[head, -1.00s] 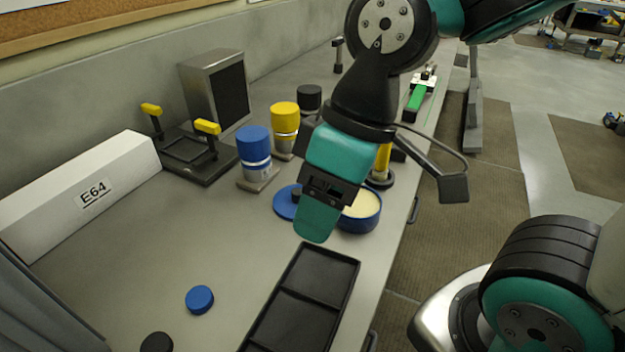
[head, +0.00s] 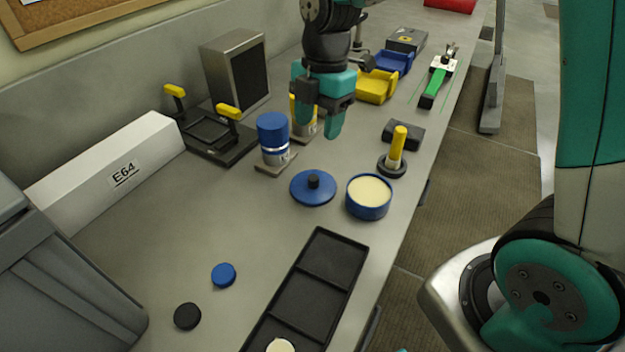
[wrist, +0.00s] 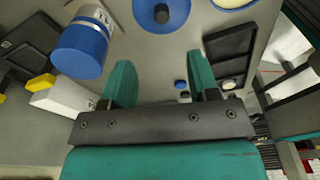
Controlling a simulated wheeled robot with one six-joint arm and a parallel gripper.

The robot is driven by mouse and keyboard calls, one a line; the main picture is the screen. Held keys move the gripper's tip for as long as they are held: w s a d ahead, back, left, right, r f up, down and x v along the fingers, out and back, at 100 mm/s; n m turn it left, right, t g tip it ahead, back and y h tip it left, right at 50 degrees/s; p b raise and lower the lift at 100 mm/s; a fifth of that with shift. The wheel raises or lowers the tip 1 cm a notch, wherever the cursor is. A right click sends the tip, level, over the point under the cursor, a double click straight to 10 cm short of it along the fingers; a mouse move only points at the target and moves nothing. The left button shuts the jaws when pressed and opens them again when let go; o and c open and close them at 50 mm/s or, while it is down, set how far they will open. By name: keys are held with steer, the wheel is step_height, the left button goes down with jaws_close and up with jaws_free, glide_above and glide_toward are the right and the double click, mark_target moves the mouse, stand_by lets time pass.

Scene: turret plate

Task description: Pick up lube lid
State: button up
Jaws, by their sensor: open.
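The lube lid (head: 301,191) is a flat blue disc with a black knob in its middle. It lies on the bench just left of the open blue lube tub (head: 368,208), which holds cream-coloured grease. My gripper (head: 317,118) is open and empty, fingers pointing down, and shows above the lid in the head view, apart from it. In the wrist view the lid (wrist: 148,22) is at the top edge, ahead of my open fingers (wrist: 161,80), with nothing between them. The tub's edge is cut off there.
Blue-capped (head: 273,130) and yellow-capped (head: 296,104) bottles stand near my gripper. A yellow-handled tool (head: 397,147) stands behind the tub. A black divided tray (head: 322,262) lies in front. Small blue (head: 223,275) and black (head: 187,316) caps lie at front left.

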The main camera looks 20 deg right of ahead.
glide_above(313, 177)
steer(key=f, duration=0.6)
steer(key=shift+w+d+f+p, duration=0.25)
steer(key=shift+d+f+p, duration=0.1)
steer(key=shift+s+a+f+p, duration=0.15)
steer(key=shift+f+p, duration=0.2)
steer(key=shift+f, duration=0.95)
steer(key=shift+s+a+f+p, duration=0.15)
steer(key=shift+f+p, duration=0.15)
steer(key=shift+f, duration=1)
steer(key=c, duration=1)
